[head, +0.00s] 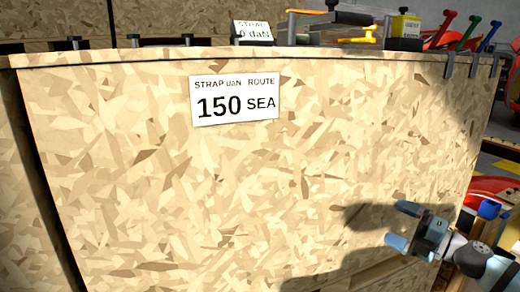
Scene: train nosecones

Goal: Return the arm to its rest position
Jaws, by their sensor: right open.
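My right gripper (402,226) is at the lower right of the head view, its two blue-grey fingers pointing left and spread apart. Nothing shows between them. My right arm comes in from the lower right corner. The gripper is in front of the big chipboard crate (200,190), and its shadow falls on the crate's face. I cannot tell how far it stands from the panel. My left gripper is not in view.
A label (234,100) on the crate reads "STRAP daN ROUTE 150 SEA". A small sign (253,32) reading "STRAP 0 daN" stands on top among dark fittings. Red, green and blue handled clamps (466,34) hang at the right edge. Colored items crowd the space near my right arm.

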